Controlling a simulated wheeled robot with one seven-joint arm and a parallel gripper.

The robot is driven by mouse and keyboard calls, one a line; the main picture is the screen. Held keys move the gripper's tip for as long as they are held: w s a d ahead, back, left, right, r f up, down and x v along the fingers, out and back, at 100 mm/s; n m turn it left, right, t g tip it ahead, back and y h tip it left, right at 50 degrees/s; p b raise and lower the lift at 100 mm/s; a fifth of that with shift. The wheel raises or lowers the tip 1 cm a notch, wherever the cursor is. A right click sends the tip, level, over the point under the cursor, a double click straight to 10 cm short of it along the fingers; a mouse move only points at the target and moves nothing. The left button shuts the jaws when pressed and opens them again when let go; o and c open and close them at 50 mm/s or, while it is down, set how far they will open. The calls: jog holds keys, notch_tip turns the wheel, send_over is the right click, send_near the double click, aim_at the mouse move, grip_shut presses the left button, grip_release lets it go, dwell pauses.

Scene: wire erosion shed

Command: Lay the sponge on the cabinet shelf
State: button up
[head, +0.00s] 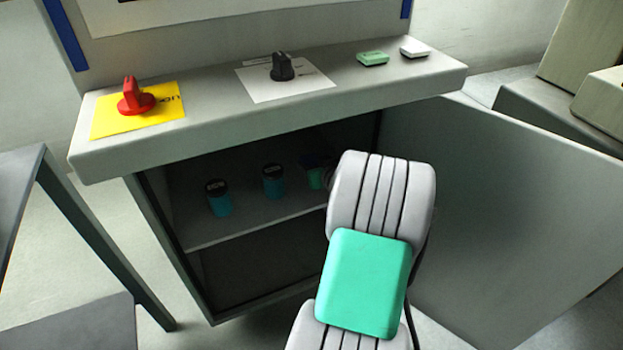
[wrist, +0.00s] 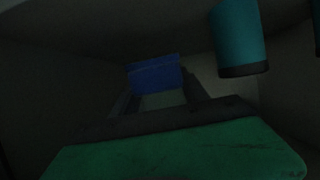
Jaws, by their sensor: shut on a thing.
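The cabinet shelf (head: 240,229) is inside the open cabinet under the worktop. My gripper (wrist: 158,98) shows in the wrist view, shut on a blue block, which I take to be the sponge (wrist: 155,75). The block sits between the two dark fingers, and the picture is very dark there. In the head view my arm hides most of the gripper, which reaches into the cabinet opening. I cannot tell whether the sponge touches the shelf.
Two teal jars with dark lids, one left (head: 219,199) and one nearer the middle (head: 273,183), stand on the shelf. A teal jar (wrist: 237,35) shows close by in the wrist view. The cabinet door (head: 500,200) stands open at right. The worktop (head: 220,118) overhangs the opening.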

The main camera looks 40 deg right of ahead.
jog(key=shift+w+d+f, duration=0.25)
jog(key=shift+d+f, duration=0.1)
jog(key=shift+f, duration=0.2)
jog(key=shift+w+d+f, duration=0.2)
jog(key=shift+d+f, duration=0.15)
jog(key=shift+f, duration=0.15)
jog(key=shift+d+f+b, duration=0.2)
jog(key=shift+f+b, duration=1.1)
jog(key=shift+f, duration=0.55)
jog(key=o, duration=1.3)
jog(key=shift+r, duration=0.1)
